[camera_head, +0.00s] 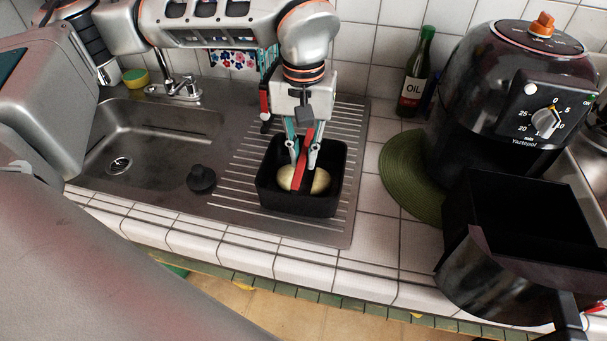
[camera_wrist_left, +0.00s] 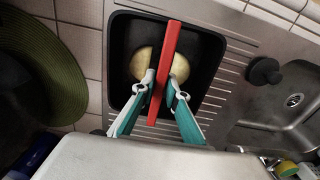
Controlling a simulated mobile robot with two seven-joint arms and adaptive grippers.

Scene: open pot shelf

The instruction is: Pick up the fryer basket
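The fryer basket (camera_head: 267,192) is a black, open, square container with a red bar-like handle across it, standing on the steel drainboard; it also shows in the wrist view (camera_wrist_left: 119,48). A pale, potato-like thing (camera_head: 319,181) lies inside, partly hidden by the handle. My left gripper (camera_head: 303,160) points down over the basket. Its two fingertips (camera_wrist_left: 162,82) lie close against both sides of the red handle and appear shut on it. The basket looks level and seems to rest on the drainboard. My right gripper is not in view.
A black air fryer (camera_head: 470,85) stands at the right, with its open drawer (camera_head: 480,280) in front. A green round mat (camera_head: 405,180) and an oil bottle (camera_head: 415,75) are between. A sink (camera_head: 150,140) with a black stopper (camera_head: 202,179) lies left.

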